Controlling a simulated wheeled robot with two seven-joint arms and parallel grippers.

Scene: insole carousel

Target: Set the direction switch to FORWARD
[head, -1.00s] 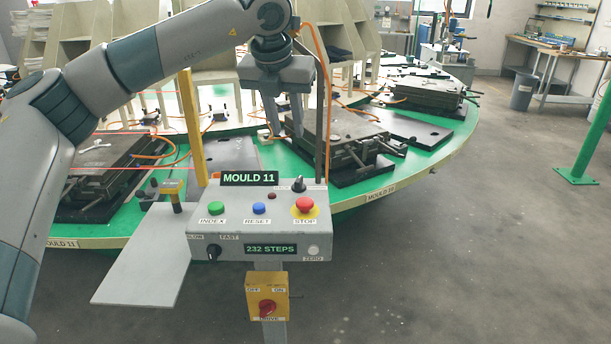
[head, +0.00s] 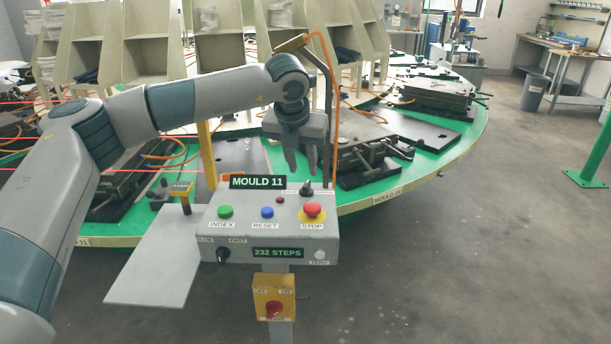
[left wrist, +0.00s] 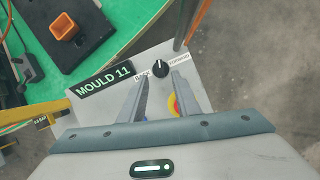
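The direction switch (head: 306,188) is a small black knob at the back right of the grey control box (head: 325,250). My left gripper (head: 303,174) points down just above and behind the switch. In the left wrist view, its two fingers (left wrist: 160,80) are apart with nothing between them, and the knob shows just beyond the gap of their tips. Contact with the knob is not visible. My right gripper is out of view.
The red STOP button (head: 313,210) sits just in front of the switch, with the blue RESET (head: 267,212) and green INDEX (head: 225,211) buttons to its left. A thin post (head: 327,130) with an orange hose stands behind the box. The green carousel (head: 440,165) lies behind.

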